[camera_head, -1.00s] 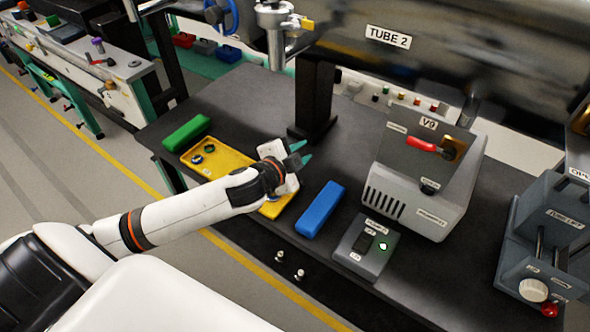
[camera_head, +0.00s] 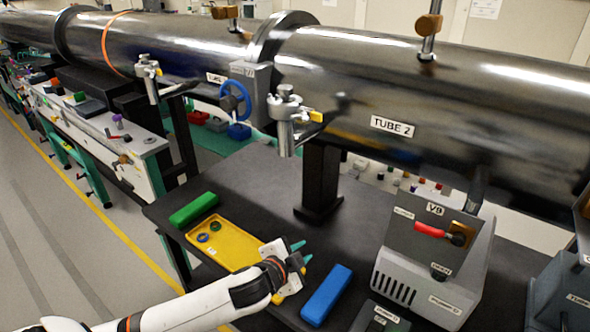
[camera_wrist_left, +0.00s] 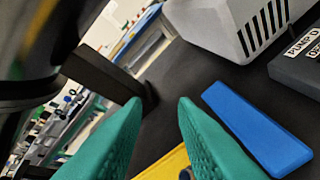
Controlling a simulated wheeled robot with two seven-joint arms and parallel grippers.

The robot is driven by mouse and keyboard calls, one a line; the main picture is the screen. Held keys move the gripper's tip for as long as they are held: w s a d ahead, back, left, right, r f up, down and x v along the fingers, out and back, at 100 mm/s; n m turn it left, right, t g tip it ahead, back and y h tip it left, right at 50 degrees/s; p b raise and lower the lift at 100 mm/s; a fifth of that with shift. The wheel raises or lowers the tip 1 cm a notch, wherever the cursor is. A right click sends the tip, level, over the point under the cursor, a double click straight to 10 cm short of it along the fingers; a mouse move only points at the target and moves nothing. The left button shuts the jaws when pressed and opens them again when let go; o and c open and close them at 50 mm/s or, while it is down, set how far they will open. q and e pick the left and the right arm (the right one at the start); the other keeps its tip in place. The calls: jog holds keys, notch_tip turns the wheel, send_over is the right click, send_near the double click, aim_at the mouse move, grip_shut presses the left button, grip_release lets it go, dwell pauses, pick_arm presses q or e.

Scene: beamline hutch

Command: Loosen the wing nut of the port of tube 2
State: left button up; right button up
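The dark steel tube labelled TUBE 2 (camera_head: 440,95) runs across the upper right of the head view. Its silvery port (camera_head: 284,128) hangs at its left end, with a clamp on top and a yellow piece (camera_head: 315,116) at its side. The wing nut is too small to tell apart from the clamp. My left gripper (camera_head: 303,252) is over the table, below the port and well apart from it. Its teal fingers are apart with nothing between them in the left wrist view (camera_wrist_left: 160,108). My right gripper is in neither view.
Under my left gripper lies a yellow tray (camera_head: 232,262) with small rings. A green block (camera_head: 194,209) and a blue block (camera_head: 326,294) flank it. A black post (camera_head: 320,180) stands behind the gripper. The grey V9 pump box (camera_head: 430,265) stands right.

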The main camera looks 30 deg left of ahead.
pick_arm(q)
jog(key=s+a+r+m+t+p, duration=0.1)
jog(key=s+a+r+p, duration=0.15)
jog(key=a+r, duration=0.35)
jog(key=m+t+h+p, duration=0.2)
jog(key=m+h+p, duration=0.6)
jog(key=m, duration=0.4)
send_near(296, 119)
jog(key=shift+b+x, duration=0.7)
jog(key=shift+x, duration=2.35)
jog(key=shift+w+d+r, duration=0.15)
jog(key=shift+w+r, duration=0.05)
jog(key=shift+w, duration=0.1)
jog(key=shift+p+x, duration=0.5)
jog(key=shift+x, duration=0.3)
jog(key=shift+f, duration=0.2)
